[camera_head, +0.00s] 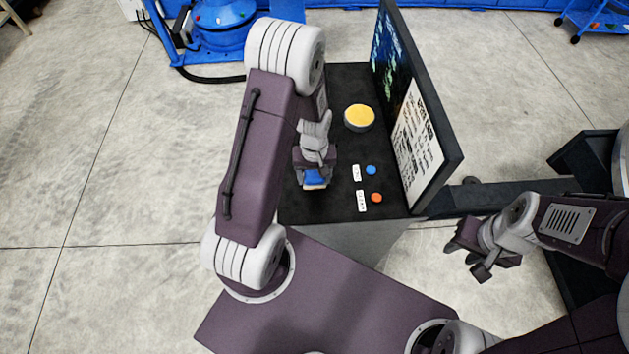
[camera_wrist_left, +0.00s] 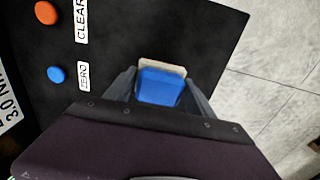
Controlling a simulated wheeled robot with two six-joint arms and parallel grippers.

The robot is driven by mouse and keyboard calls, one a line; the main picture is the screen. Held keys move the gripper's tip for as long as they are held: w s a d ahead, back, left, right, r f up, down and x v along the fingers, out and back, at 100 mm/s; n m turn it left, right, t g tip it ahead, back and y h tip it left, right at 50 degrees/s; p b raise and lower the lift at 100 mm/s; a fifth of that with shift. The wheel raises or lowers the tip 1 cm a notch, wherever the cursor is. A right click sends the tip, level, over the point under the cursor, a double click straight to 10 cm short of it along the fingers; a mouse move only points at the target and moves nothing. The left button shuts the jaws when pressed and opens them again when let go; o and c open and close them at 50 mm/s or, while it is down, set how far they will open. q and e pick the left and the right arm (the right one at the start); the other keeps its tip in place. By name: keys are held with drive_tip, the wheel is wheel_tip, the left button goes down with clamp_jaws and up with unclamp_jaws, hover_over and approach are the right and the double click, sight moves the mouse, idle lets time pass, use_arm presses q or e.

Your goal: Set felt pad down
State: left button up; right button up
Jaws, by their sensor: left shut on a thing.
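The felt pad (camera_head: 315,178) shows as a small blue block with a pale beige layer along one edge. It also shows in the left wrist view (camera_wrist_left: 160,87), between the two fingers. My left gripper (camera_head: 314,174) is shut on it over the near left part of the black console top (camera_head: 335,205). I cannot tell whether the pad touches the surface. My right gripper (camera_head: 480,262) is empty and open, off to the right of the console, above the floor.
A blue button (camera_head: 371,170) labelled ZERO and an orange button (camera_head: 376,197) labelled CLEAR lie right of the left gripper. An upright screen panel (camera_head: 419,134) stands along the right edge.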

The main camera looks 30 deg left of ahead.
sight(314, 183)
use_arm(q)
drive_tip(key=shift+f, duration=1.7)
drive_tip(key=o, duration=1.5)
drive_tip(key=shift+c, duration=0.2)
wheel_tip(314, 183, up, 12)
drive_tip(key=shift+r, duration=0.2)
drive_tip(key=s+d+r+m+t, duration=0.1)
drive_tip(key=s+d+r+m, duration=0.2)
drive_tip(key=s+m, duration=0.3)
drive_tip(key=shift+s+d, duration=0.9)
drive_tip(key=shift+s, duration=0.15)
